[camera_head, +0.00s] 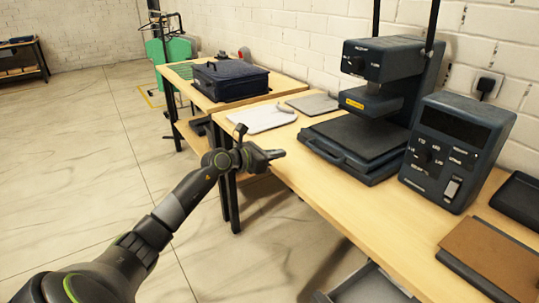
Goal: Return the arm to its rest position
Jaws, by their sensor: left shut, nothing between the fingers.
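My left arm comes in from the lower left and reaches toward the near edge of the wooden workbench. My left gripper (275,154) is at its end, shut and empty. It shows against the bench's left end, in front of a white flat item; I cannot tell how far above or beside the edge it is. My right gripper is not in view.
A dark heat press (375,130) and a control box (455,150) stand on the workbench (330,190). A white flat item (262,118) and a grey pad (313,103) lie left of them. A dark case (230,80) sits on the farther table. The floor at left is clear.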

